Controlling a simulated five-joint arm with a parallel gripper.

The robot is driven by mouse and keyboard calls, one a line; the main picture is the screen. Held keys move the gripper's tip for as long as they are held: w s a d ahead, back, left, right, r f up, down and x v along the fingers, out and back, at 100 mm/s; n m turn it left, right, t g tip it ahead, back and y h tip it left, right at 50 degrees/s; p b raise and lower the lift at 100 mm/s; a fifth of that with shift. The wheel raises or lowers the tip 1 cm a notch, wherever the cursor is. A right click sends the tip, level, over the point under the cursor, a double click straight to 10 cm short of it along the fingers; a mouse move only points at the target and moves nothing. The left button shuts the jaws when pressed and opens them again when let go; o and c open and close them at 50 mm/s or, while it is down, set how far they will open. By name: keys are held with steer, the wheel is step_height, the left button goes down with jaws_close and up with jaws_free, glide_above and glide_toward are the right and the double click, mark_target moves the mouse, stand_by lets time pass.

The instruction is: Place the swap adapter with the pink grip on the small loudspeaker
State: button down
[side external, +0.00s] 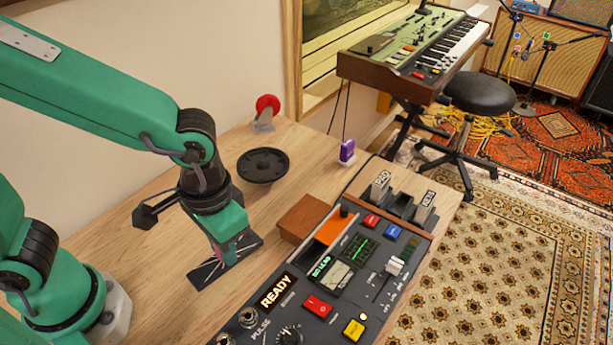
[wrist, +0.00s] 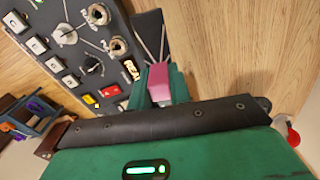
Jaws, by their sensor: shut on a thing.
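My gripper (side external: 226,252) points down over the near part of the wooden desk, left of the console. It is shut on the pink grip (wrist: 158,80) of the swap adapter, which shows between the green fingers in the wrist view. In the side view only a thin pink sliver shows, and the rest of the adapter is hidden by the fingers. A round black dish-shaped thing (side external: 262,165), which looks like the small loudspeaker, lies on the desk behind my gripper. It is apart from the gripper, and its top is bare.
A dark mat with pale lines (side external: 207,274) lies below my gripper. The control console (side external: 345,270) and a brown box (side external: 300,217) stand to the right. A purple-topped piece (side external: 347,150), a red round knob (side external: 267,105) and a black piece (side external: 146,215) stand around the dish.

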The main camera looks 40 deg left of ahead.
steer(key=w+a+r+n, duration=0.1)
steer(key=w+a, duration=0.3)
steer(key=w, duration=0.6)
steer(key=w+a+r, duration=0.3)
steer(key=w+r, duration=0.1)
steer(key=w, duration=0.7)
steer(key=shift+w+a+r+n, duration=0.15)
steer(key=shift+w+a+n, duration=0.15)
steer(key=shift+a+n, duration=0.1)
glide_above(263, 167)
step_height(263, 167, down, 7)
steer(key=shift+f, duration=2.05)
steer(key=shift+f, duration=0.55)
